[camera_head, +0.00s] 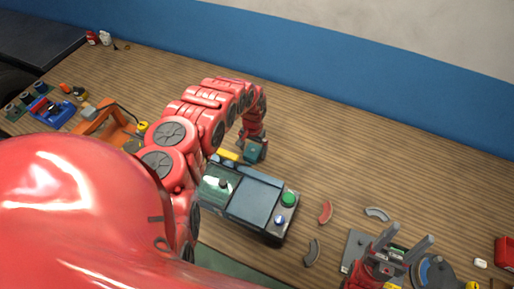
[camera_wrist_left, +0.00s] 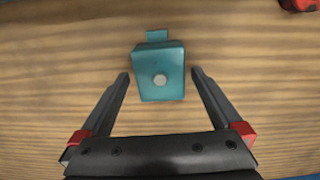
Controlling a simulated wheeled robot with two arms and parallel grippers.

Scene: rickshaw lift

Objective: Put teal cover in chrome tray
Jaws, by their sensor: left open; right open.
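The teal cover (camera_head: 257,152) lies on the wooden table under my left gripper (camera_head: 252,143).
A dark control box (camera_head: 243,203) with a green button stands in front of the cover. Curved red (camera_head: 325,213) and grey (camera_head: 376,214) pieces lie to its right. An orange frame (camera_head: 106,122) and a blue fixture (camera_head: 52,110) stand at the left. The back right of the table is clear.

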